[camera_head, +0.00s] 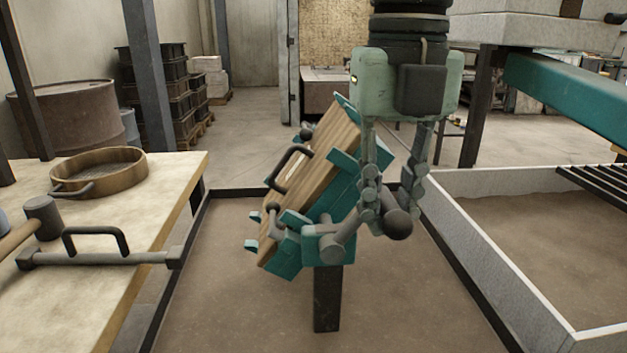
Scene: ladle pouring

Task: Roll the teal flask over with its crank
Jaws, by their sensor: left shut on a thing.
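The teal flask (337,197) stands tilted on a dark post (327,300) in the middle, with wooden boards (307,182) and dark handles on its left-facing side. Its grey crank (343,240) sticks out at the lower right and ends in a dark rounded grip. My left gripper (384,207) points down from the top and is shut on the crank at its grip end. The fingers hide part of the grip and of the flask's right side. My right gripper is not in view.
A workbench (155,205) at the left bears a round sieve (101,170), a mallet (42,217) and a bar with a handle (95,257). A low-walled sand bin (490,275) stands at the right. The framed floor around the post is clear.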

